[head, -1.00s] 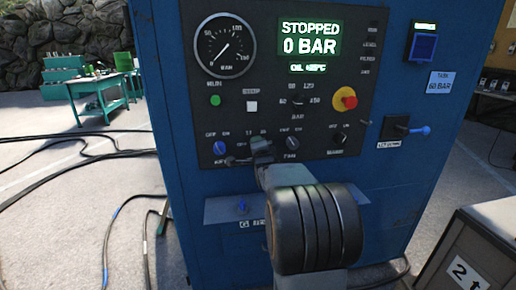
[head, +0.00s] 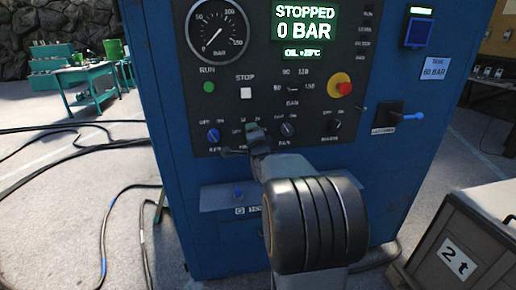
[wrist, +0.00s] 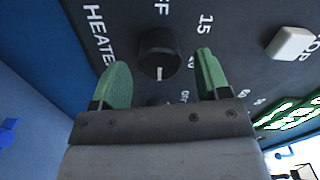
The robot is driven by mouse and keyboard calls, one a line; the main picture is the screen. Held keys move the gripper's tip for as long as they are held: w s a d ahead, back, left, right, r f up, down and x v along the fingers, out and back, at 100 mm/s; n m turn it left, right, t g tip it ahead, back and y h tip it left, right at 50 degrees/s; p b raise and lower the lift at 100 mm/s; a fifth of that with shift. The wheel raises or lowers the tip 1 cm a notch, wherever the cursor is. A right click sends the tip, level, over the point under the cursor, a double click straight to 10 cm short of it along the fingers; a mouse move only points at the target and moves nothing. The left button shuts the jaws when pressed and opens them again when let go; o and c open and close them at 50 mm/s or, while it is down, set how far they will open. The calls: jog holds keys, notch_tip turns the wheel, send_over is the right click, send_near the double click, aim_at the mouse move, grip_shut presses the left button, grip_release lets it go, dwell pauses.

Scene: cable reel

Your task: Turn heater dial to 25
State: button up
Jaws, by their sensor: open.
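The heater dial (wrist: 158,50) is a round black knob with a white pointer line in the wrist view, beside white "HEATE" lettering. The pointer aims down in that picture. A "15" mark is at the dial's upper right; another mark near the right finger is partly hidden. My gripper (wrist: 162,60) is open, with green fingers on the knob's left and right and gaps on both sides. I cannot tell whether the tips reach past the knob's face. In the head view, my gripper (head: 255,136) is at the panel and hides the dial.
The blue cabinet (head: 160,110) carries the control panel, with a blue-knobbed dial (head: 213,135) left of my gripper and the fan dial (head: 287,129) close right. The stop button (head: 246,93) and red emergency knob (head: 341,86) are above. A "2 t" crate (head: 425,240) stands lower right.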

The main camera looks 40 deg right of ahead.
jog(key=v, duration=1.1)
jog(key=shift+s, duration=0.2)
jog(key=shift+a, duration=0.1)
